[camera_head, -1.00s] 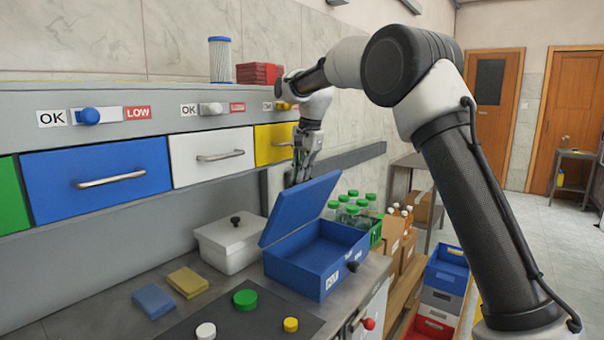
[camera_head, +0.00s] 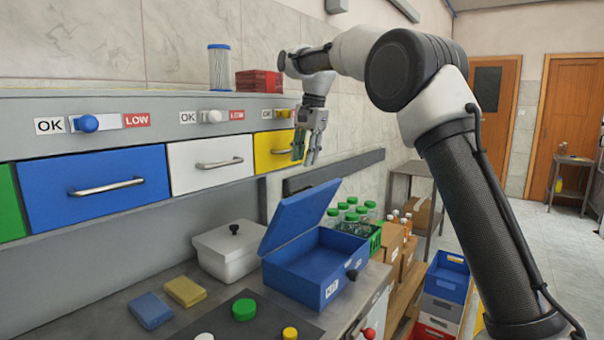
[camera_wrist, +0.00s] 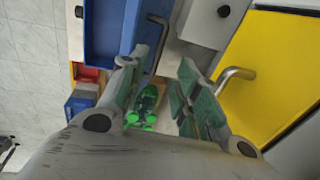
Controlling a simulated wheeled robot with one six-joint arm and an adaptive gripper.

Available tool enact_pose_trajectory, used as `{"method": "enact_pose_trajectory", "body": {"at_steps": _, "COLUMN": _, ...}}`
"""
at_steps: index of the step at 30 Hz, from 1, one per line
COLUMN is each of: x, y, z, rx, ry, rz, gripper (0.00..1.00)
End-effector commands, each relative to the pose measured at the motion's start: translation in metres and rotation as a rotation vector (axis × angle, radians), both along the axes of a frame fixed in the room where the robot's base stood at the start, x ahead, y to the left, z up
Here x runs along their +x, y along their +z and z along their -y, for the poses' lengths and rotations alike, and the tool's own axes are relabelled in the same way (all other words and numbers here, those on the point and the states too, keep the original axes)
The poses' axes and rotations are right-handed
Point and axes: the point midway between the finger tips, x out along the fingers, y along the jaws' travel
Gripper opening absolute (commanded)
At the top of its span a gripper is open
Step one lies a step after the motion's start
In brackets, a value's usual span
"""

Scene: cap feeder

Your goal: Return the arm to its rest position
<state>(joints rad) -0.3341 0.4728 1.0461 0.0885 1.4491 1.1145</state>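My gripper (camera_head: 309,146) hangs fingers-down in front of the yellow drawer (camera_head: 270,149), above the open blue box. In the wrist view the two green-padded fingers (camera_wrist: 162,95) stand apart with nothing between them. The yellow drawer (camera_wrist: 268,62) and its metal handle (camera_wrist: 233,76) lie just right of the fingers in that view. My arm reaches in from the right and bends over the counter.
The blue box (camera_head: 308,265) has its lid raised, beside a lidded white box (camera_head: 228,253). Green-capped bottles (camera_head: 352,214) stand in a crate behind. Blue (camera_head: 121,185) and white drawers (camera_head: 211,161) are shut. Two sponges and several caps lie on the counter.

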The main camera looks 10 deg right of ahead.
Motion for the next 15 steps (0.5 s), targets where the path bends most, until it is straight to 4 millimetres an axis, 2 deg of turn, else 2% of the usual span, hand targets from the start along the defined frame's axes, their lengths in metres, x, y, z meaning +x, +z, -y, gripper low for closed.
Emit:
{"method": "enact_pose_trajectory", "body": {"at_steps": 5, "x": -0.003, "y": 0.017, "z": 0.002, "rx": 0.0, "ry": 0.0, "rz": 0.0, "gripper": 0.32}}
{"method": "enact_pose_trajectory", "body": {"at_steps": 15, "x": -0.003, "y": 0.019, "z": 0.003, "rx": 0.0, "ry": 0.002, "rz": -0.001, "gripper": 0.32}}
